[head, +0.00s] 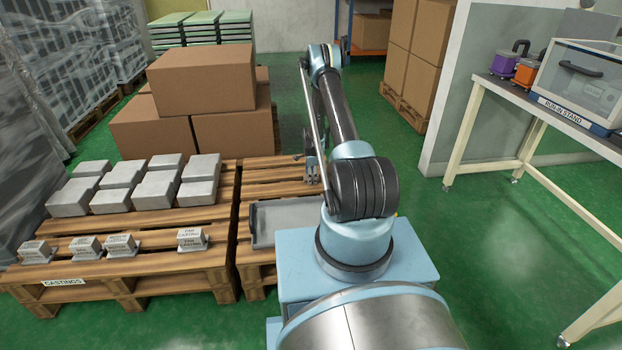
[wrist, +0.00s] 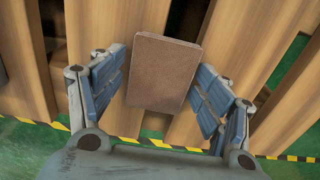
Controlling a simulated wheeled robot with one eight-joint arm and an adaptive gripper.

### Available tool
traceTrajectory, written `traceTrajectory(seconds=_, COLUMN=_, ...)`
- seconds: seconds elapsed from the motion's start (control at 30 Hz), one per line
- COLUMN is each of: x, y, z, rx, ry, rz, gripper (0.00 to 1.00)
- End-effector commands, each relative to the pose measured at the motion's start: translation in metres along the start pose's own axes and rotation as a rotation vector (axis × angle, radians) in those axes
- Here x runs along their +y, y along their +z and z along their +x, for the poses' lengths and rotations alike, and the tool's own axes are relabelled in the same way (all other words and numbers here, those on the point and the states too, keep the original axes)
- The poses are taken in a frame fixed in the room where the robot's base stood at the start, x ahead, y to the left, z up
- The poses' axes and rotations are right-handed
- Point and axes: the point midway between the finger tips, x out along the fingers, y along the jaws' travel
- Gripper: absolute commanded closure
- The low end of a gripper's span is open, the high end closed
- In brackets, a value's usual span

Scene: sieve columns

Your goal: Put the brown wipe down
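The brown wipe (wrist: 163,74) shows in the wrist view as a flat, thick brown rectangle, slightly tilted, between the two fingers of my gripper (wrist: 160,80). The fingers flank its left and right sides and appear shut on it. It appears to be above the wooden slats of a pallet (wrist: 105,22); its height is hard to judge. In the head view my gripper (head: 312,178) is low over the far right part of the middle pallet (head: 262,180), partly behind my arm. The wipe cannot be made out there.
A grey tray (head: 262,228) lies on the same pallet, nearer me. The castings pallet (head: 150,222) with grey blocks stands to the left. Brown cartons (head: 203,80) are stacked behind. A bench (head: 560,118) stands at right, with open green floor (head: 480,240) before it.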

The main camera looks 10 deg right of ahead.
Motion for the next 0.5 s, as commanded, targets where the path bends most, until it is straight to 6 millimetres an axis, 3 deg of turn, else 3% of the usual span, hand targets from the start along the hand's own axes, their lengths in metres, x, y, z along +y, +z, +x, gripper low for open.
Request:
traceTrajectory(seconds=0.3, x=0.0, y=0.001, z=-0.002, rx=0.0, ry=0.0, rz=-0.001, gripper=0.29)
traceTrajectory(seconds=0.5, x=0.0, y=0.001, z=-0.019, rx=0.0, ry=0.0, rz=-0.001, gripper=0.29)
